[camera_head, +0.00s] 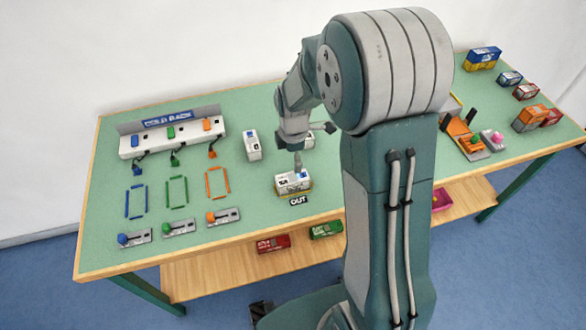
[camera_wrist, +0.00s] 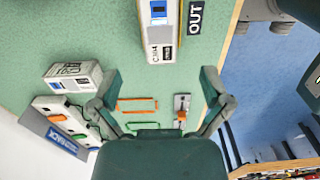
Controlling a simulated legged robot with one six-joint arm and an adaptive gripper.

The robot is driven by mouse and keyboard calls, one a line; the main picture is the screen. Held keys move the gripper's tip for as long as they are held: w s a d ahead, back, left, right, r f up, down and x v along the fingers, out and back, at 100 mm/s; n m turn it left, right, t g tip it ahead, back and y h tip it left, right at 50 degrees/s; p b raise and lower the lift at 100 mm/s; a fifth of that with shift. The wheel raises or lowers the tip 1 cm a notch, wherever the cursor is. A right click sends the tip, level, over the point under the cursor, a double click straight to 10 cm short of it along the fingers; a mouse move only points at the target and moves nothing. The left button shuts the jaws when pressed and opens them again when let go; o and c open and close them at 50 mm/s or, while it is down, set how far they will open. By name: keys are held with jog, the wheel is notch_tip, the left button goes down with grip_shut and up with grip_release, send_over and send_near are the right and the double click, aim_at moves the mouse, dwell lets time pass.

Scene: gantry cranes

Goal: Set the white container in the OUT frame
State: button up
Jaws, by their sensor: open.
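A white container (camera_head: 291,183) with a blue patch stands on the green table directly behind the black OUT label (camera_head: 298,201). A thin yellowish edge of the OUT frame (camera_head: 310,190) shows beside it; I cannot tell if it sits fully inside. In the wrist view the container (camera_wrist: 154,52) lies just beyond my fingers, alongside the OUT label (camera_wrist: 195,17). My gripper (camera_wrist: 162,88) is open, its two fingers spread wide with nothing between them. In the head view my gripper (camera_head: 298,158) is above and behind the container, partly hidden by my arm.
Another white container (camera_head: 253,145) stands to the left. A rack (camera_head: 172,130) with coloured blocks is at back left, with blue, green and orange frames (camera_head: 177,192) and levers before it. Stacked containers (camera_head: 482,58) and an orange device (camera_head: 463,138) are at right. Red and green containers lie on the lower shelf.

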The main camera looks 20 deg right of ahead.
jog(key=s+r+m+t, duration=0.1)
jog(key=s+r+m, duration=0.3)
jog(key=r, duration=0.3)
jog(key=s+r+m+t, duration=0.1)
jog(key=s+r+m, duration=0.3)
jog(key=r, duration=0.3)
jog(key=s+r+m+t, duration=0.3)
jog(key=s+r+m, duration=0.4)
jog(key=s+m, duration=0.3)
jog(key=s, duration=0.3)
jog(key=shift+r+t, duration=0.2)
jog(key=shift+t, duration=0.1)
